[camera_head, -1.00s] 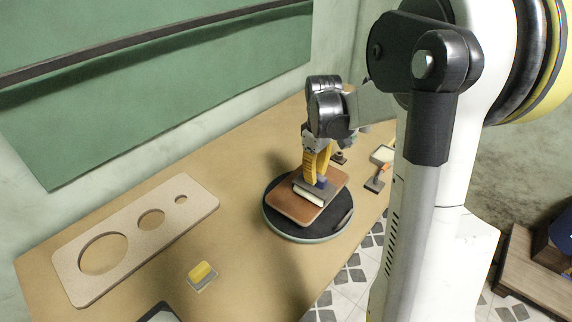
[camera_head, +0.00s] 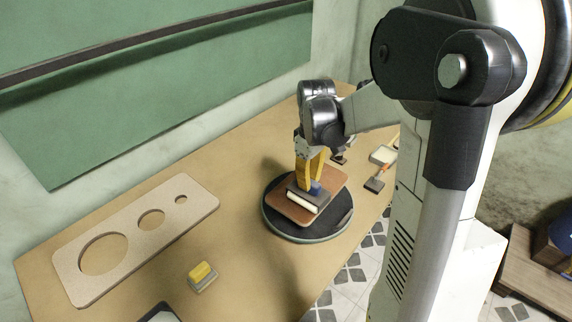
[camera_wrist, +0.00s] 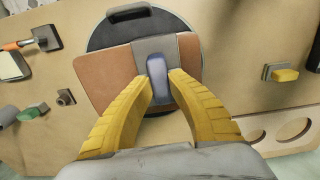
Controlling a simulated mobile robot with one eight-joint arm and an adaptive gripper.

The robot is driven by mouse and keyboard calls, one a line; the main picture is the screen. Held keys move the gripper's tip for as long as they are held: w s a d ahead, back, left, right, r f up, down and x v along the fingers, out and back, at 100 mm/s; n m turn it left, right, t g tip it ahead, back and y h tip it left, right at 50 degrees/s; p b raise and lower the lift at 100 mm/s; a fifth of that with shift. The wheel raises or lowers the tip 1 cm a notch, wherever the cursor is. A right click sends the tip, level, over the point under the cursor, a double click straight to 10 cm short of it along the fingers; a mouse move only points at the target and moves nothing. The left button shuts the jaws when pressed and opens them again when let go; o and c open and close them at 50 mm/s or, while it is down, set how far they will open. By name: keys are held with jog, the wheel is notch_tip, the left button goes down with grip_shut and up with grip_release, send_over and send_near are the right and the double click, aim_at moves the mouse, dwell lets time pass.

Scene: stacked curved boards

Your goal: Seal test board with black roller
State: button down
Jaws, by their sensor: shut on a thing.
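My gripper (camera_head: 311,178), with yellow fingers, is shut on the blue handle (camera_wrist: 158,80) of a grey flat block tool (camera_head: 309,200) with a pale side. The tool sits on or just above a brown curved board (camera_head: 289,208); contact is hard to tell. The board lies on a round black turntable (camera_head: 335,222). The wrist view also shows the brown board (camera_wrist: 101,80) and the turntable (camera_wrist: 110,35). A black-headed tool with an orange handle (camera_head: 376,183) lies on the table beyond the turntable; whether it is a roller is unclear.
The tan table (camera_head: 240,165) also holds a template board with round holes (camera_head: 125,242), a yellow-handled block (camera_head: 203,275) and a pale tray (camera_head: 383,154). A dark object (camera_head: 160,312) is cut off at the lower edge. Bare table lies left of the turntable.

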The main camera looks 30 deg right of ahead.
aim_at(302, 196)
jog(key=shift+s+a+f, duration=0.1)
jog(key=shift+s+a, duration=0.2)
jog(key=shift+a, duration=0.45)
jog(key=shift+s+a, duration=0.3)
jog(key=shift+a, duration=0.4)
jog(key=shift+s+a, duration=0.3)
jog(key=shift+a, duration=0.45)
jog(key=shift+s+a, duration=0.25)
jog(key=shift+a, duration=0.45)
jog(key=shift+r+p, duration=0.3)
jog(key=shift+r+p, duration=0.45)
jog(key=shift+r, duration=0.15)
